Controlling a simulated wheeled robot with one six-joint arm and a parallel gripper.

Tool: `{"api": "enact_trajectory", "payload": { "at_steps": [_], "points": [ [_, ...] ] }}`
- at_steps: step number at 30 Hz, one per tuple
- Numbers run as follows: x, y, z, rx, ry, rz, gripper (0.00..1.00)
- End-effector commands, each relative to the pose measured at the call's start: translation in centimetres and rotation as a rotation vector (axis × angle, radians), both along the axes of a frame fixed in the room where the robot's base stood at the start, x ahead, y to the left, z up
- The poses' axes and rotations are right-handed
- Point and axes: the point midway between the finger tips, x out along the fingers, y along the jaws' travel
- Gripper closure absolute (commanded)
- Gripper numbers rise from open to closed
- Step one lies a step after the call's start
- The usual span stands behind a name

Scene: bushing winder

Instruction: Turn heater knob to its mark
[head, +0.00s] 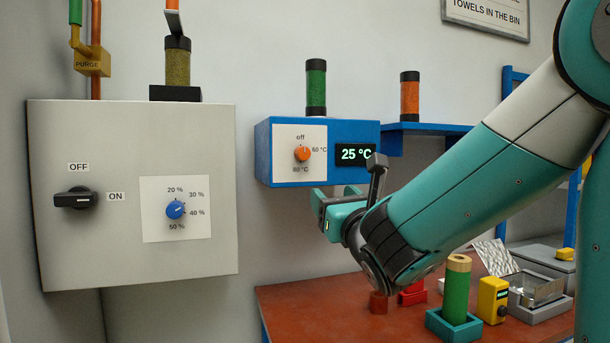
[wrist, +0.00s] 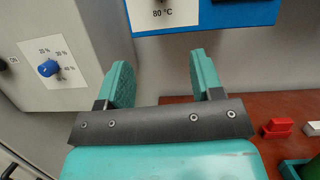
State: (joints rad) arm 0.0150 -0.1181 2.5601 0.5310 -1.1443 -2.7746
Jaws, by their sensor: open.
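The orange heater knob (head: 303,154) sits on a white dial plate on the front of a blue heater box (head: 262,140). The plate reads off at the top, 60 °C at the right and 80 °C at the lower left. The knob's exact pointing is too small to tell. A display (head: 355,154) beside it reads 25 °C. My gripper (head: 334,208) is below and to the right of the knob, apart from it. In the wrist view my gripper (wrist: 162,78) is open and empty; the box's lower edge (wrist: 215,22) and 80 °C label show above it, the knob out of frame.
A grey cabinet (head: 130,120) at left carries a black OFF/ON switch (head: 76,198) and a blue percent knob (head: 175,210). A red-brown table (head: 310,305) below right holds a green cylinder (head: 456,290) and small boxes. The wall below the heater box is clear.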

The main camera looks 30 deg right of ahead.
Motion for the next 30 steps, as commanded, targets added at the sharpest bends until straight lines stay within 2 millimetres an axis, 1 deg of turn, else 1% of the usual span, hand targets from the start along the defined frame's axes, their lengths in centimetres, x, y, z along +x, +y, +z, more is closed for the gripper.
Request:
{"api": "enact_trajectory", "payload": {
  "at_steps": [1,4,8,16,18,24,30],
  "points": [
    [-0.2,-0.1,0.0,-0.069,-0.014,-0.019,0.40],
    [-0.3,-0.3,0.5,-0.150,-0.028,-0.043,0.40],
    [0.2,-0.5,1.0,-0.165,-0.029,-0.050,0.40],
    [2.4,-0.7,2.0,-0.163,-0.026,-0.042,0.40],
    [3.9,-1.3,3.2,-0.160,-0.027,-0.046,0.40],
    [7.7,-2.2,4.8,-0.160,-0.028,-0.046,0.40],
    [11.1,-2.9,6.2,-0.158,-0.028,-0.045,0.40]
  ]
}}
